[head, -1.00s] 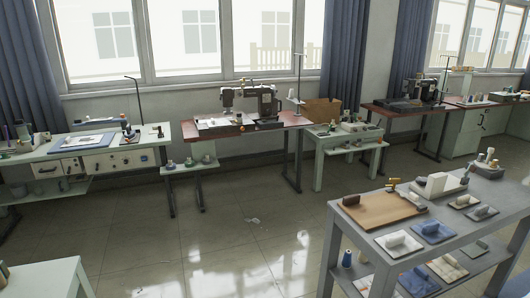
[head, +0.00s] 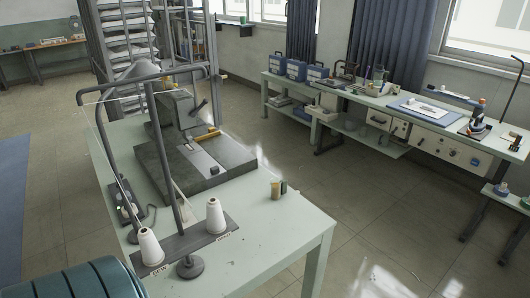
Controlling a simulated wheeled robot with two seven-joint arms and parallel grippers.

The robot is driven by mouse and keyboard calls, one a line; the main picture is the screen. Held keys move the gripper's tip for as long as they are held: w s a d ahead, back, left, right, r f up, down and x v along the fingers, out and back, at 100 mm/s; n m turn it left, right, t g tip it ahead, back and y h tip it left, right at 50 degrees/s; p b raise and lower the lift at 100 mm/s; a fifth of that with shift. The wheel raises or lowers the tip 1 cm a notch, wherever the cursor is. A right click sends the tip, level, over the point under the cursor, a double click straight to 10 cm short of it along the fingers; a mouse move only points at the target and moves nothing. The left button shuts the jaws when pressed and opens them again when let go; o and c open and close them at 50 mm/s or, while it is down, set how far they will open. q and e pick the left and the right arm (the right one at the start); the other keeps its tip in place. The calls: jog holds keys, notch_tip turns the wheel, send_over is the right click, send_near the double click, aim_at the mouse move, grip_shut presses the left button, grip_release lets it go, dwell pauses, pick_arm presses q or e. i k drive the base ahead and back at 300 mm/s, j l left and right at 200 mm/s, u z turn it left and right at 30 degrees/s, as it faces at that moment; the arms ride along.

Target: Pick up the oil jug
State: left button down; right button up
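I cannot make out anything that is clearly an oil jug. A small dark bottle with an orange part (head: 477,120) stands on the long bench at the right in the head view, too small to identify. Neither of my grippers shows in the head view.
A pale green table (head: 285,238) stands close in front, bearing a grey sewing machine (head: 180,112) and a thread stand with two white cones (head: 150,247). A tall shelf rack (head: 102,48) stands behind. A bench with blue boxes (head: 296,70) lines the window wall. Floor between is clear.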

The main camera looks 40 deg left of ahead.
aim_at(279, 187)
jog(key=i+u, duration=0.2)
jog(key=u, duration=0.2)
jog(key=i+l+u, duration=0.15)
jog(key=u, duration=0.25)
jog(key=i+l+u, duration=0.25)
jog(key=u, duration=0.15)
jog(key=i+l+u, duration=0.2)
jog(key=u, duration=0.2)
jog(key=i+l+u, duration=0.2)
jog(key=u, duration=0.2)
jog(key=i+l+u, duration=0.15)
jog(key=l+u, duration=0.25)
jog(key=i+l+u, duration=0.1)
jog(key=l+u, duration=0.3)
